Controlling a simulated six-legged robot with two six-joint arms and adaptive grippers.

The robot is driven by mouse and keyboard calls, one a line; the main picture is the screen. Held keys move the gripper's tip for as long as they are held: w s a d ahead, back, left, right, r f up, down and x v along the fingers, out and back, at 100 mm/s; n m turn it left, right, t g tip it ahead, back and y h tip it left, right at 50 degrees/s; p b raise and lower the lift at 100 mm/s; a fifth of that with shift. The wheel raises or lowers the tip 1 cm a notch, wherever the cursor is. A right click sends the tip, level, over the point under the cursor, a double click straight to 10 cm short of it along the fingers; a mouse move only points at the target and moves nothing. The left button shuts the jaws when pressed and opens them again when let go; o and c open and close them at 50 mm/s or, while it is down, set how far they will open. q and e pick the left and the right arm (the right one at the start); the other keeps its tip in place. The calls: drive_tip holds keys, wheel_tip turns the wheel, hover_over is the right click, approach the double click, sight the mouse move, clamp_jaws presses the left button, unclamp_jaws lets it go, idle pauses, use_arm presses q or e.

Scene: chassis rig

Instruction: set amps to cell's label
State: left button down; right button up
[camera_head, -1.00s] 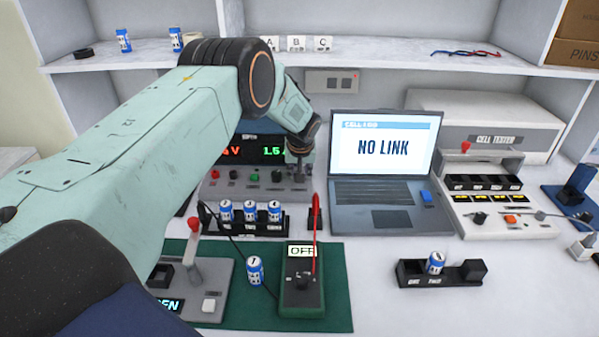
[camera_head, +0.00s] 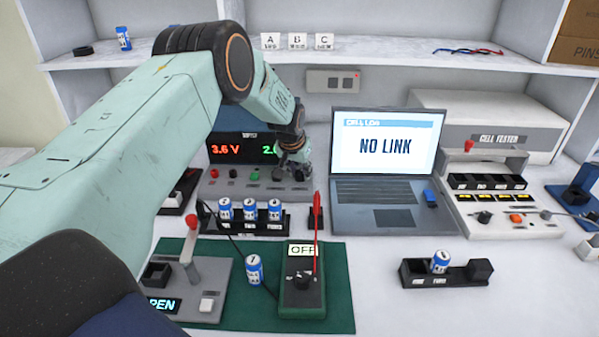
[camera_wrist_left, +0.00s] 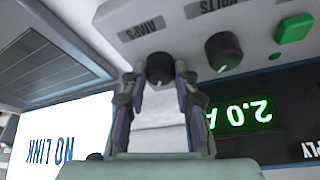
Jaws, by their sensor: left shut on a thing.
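The power supply (camera_head: 225,188) stands at the back, its display reading 3.6 V in red and a partly covered green value. In the left wrist view the green display (camera_wrist_left: 245,113) reads 2.0 A, upside down. My left gripper (camera_head: 296,168) is at the supply's right end. In the left wrist view its fingers (camera_wrist_left: 160,80) are shut on the black knob (camera_wrist_left: 160,66) beside the AMPS label. A blue-and-white cell (camera_head: 254,270) stands on the green mat (camera_head: 340,300); its label is too small to read. My right gripper is not in view.
Several cells stand in a black rack (camera_head: 265,226) before the supply. A meter reading OFF (camera_head: 302,285) is on the mat. A laptop (camera_head: 385,180) showing NO LINK stands right of my gripper. A black tray (camera_head: 420,275) holds one cell; the white counter around it is clear.

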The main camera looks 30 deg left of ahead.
use_arm(q)
drive_tip(key=c, duration=1)
unclamp_jaws()
drive_tip(key=shift+r, duration=0.1)
drive_tip(key=v, duration=1.1)
drive_tip(key=shift+s+r, duration=0.2)
drive_tip(key=shift+r, duration=0.15)
